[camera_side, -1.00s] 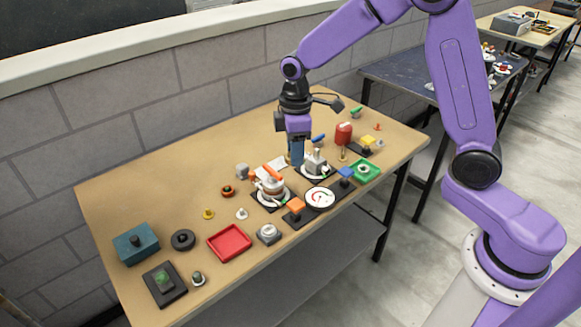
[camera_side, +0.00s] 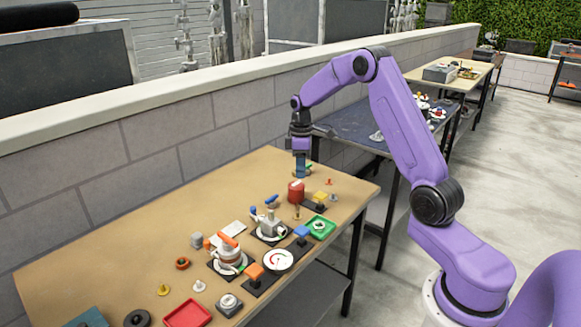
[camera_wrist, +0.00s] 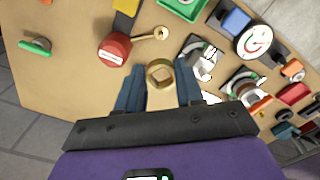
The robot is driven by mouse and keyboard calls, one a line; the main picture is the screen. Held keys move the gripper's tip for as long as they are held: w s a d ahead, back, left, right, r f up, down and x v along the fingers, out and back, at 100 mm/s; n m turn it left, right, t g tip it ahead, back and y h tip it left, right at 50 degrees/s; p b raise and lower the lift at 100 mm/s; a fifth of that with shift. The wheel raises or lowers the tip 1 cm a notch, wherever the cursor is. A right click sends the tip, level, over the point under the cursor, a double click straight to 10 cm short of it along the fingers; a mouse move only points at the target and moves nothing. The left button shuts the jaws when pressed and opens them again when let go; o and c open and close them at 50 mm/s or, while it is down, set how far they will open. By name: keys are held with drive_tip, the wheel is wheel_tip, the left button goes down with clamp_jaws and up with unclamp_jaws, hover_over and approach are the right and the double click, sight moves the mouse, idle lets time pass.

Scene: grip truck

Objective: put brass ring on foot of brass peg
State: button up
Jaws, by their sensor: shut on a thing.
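My gripper (camera_wrist: 159,84) is shut on the brass ring (camera_wrist: 160,73), which sits between the blue fingertips in the wrist view. In the side view my gripper (camera_side: 300,172) is above the far part of the table, behind the red cylinder in the picture; the ring cannot be made out there. The brass peg (camera_side: 297,213) stands upright just in front of the red cylinder. In the wrist view the peg (camera_wrist: 161,33) is above the ring in the picture, apart from it, with its round top showing.
The red cylinder (camera_side: 296,194) stands close by the peg. A green tray (camera_side: 320,228), a blue block (camera_side: 301,231), a yellow block (camera_side: 321,196) and a white gauge (camera_side: 278,261) are near.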

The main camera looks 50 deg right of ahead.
hover_over(299, 217)
wheel_tip(299, 217, down, 13)
drive_tip(key=shift+d+f, duration=0.1)
drive_tip(key=shift+d, duration=0.05)
idle(0.5)
drive_tip(key=shift+f, duration=1.5)
idle(2.9)
drive_tip(key=o, duration=1.4)
drive_tip(key=shift+o, duration=0.2)
drive_tip(key=shift+r, duration=0.1)
wheel_tip(299, 217, up, 7)
drive_tip(key=shift+r, duration=0.2)
